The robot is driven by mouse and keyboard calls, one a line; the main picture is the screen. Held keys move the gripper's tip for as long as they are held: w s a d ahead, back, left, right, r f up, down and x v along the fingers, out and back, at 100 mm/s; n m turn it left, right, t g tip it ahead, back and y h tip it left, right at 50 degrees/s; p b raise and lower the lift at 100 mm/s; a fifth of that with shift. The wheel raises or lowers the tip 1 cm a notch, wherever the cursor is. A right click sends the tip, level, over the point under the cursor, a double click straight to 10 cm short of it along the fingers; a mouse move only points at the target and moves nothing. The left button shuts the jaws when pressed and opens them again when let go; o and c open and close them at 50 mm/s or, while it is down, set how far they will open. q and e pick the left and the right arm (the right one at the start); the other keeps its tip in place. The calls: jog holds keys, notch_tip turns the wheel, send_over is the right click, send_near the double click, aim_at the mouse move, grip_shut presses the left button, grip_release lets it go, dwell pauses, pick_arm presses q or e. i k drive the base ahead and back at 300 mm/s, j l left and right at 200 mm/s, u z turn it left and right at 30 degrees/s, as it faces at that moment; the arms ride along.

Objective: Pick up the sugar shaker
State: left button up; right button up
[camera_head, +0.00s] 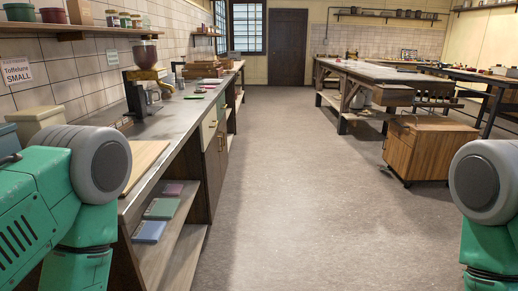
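I cannot make out a sugar shaker for certain in the head view. A small shiny container (153,94) stands on the left counter (176,118), beside a yellow machine with a dark red hopper (146,66). It is too small to tell whether it is the shaker. Green and grey links of my two arms show at the lower left and lower right edges. Neither gripper is in view.
Books (161,208) lie on the open shelf under the left counter. A wooden cabinet on wheels (416,150) stands at the right, near a long workbench (373,72). The floor aisle (285,180) between them is clear, leading to a dark door (288,46).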

aim_at(180, 81)
jog(key=i, duration=3.9)
